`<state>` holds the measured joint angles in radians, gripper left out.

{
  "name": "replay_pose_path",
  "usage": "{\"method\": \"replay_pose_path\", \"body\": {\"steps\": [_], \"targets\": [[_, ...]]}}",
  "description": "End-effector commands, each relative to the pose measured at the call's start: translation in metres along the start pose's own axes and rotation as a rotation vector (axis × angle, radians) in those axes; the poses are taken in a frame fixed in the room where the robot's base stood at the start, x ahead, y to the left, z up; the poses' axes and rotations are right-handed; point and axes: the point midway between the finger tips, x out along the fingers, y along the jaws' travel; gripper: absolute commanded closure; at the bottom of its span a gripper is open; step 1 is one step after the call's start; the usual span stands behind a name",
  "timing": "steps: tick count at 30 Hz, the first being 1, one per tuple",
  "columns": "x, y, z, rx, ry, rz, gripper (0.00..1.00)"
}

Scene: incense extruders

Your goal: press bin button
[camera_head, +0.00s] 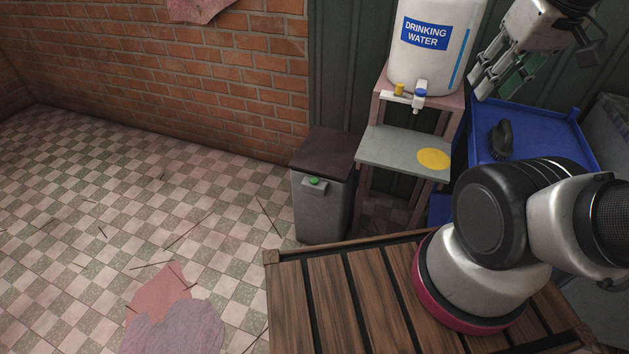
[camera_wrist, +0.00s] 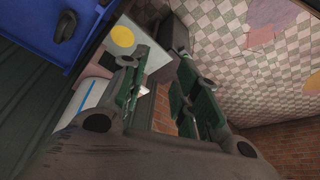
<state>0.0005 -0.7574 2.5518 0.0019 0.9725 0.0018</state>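The grey bin (camera_head: 322,208) with a dark brown lid (camera_head: 330,150) stands on the tiled floor against the green wall, left of the water stand. Its small green button (camera_head: 314,181) sits on a light grey bracket on the bin's front, just below the lid. My gripper (camera_head: 478,86) is at the upper right, high beside the water dispenser and well apart from the bin. Its two fingers (camera_wrist: 163,66) are spread with nothing between them. In the wrist view the bin (camera_wrist: 176,36) shows partly beyond the fingertips, and I cannot make out the button there.
A white drinking-water dispenser (camera_head: 433,60) with a tap stands on a pinkish stand whose lower grey shelf (camera_head: 395,149) has a yellow disc. A blue cart (camera_head: 550,125) carrying a black object is to the right. A wooden slatted platform (camera_head: 335,305) lies in front. Open floor is left.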

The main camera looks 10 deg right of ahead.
Motion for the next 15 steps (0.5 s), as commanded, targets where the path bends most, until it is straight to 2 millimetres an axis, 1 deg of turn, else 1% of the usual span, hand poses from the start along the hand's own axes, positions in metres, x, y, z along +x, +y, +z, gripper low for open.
{"method": "replay_pose_path", "body": {"steps": [1,3,4,15], "targets": [[0.0,0.0,0.0,0.0,0.0,0.0,0.84],[0.0,0.0,0.0,0.0,0.0,0.0,0.97],[0.0,0.0,0.0,0.0,0.0,0.0,1.0],[0.0,0.0,0.0,0.0,0.0,0.0,1.0]]}}
